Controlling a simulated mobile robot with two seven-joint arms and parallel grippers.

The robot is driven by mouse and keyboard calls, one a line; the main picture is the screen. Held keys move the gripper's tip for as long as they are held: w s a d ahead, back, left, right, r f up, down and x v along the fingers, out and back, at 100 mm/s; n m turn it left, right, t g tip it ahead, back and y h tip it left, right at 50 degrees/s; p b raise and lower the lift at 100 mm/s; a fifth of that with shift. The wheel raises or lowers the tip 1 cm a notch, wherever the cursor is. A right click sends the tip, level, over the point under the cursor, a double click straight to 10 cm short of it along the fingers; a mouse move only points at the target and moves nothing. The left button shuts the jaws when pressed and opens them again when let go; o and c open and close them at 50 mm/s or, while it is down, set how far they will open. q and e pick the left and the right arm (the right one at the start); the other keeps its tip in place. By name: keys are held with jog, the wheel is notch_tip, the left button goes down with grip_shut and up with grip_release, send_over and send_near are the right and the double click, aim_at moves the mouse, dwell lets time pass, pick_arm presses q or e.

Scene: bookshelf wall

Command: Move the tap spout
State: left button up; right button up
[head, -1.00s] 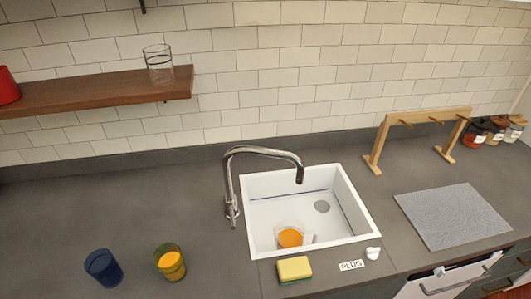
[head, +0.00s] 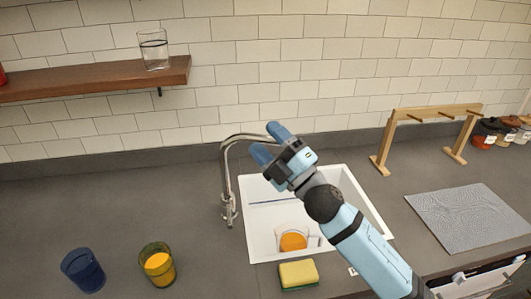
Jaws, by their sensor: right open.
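The chrome tap (head: 226,170) stands at the left side of the white sink (head: 258,219). Its spout arches to the right over the basin, and its outlet end is hidden behind my right gripper. My right gripper (head: 268,142) is open, with its two blue fingers pointing up and left at the right part of the spout. I cannot tell whether the fingers touch the spout or stand in front of it. My left gripper is not in view.
A cup with orange contents (head: 293,241) sits in the sink. A sponge (head: 298,274), a yellow-filled glass (head: 157,264) and a dark blue cup (head: 83,270) stand along the front. A wooden rack (head: 435,114) and grey mat (head: 470,216) are right. A shelf (head: 95,82) holds a clear glass (head: 153,50).

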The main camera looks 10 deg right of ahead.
jog(key=a+r+n+g+y, duration=0.5)
jog(key=a+n+g+y, duration=0.1)
jog(key=n+g, duration=0.8)
jog(key=n+g+h, duration=0.4)
jog(key=n+h, duration=0.7)
jog(key=h, duration=0.5)
send_near(265, 140)
jog(key=p+x, duration=0.1)
jog(key=x, duration=0.2)
jog(key=p+x, duration=0.1)
jog(key=x, duration=0.5)
jog(key=shift+w+d+p, duration=0.15)
jog(key=shift+w+p, duration=0.15)
jog(key=shift+p, duration=0.1)
jog(key=shift+a+f, duration=0.25)
jog(key=shift+f, duration=0.35)
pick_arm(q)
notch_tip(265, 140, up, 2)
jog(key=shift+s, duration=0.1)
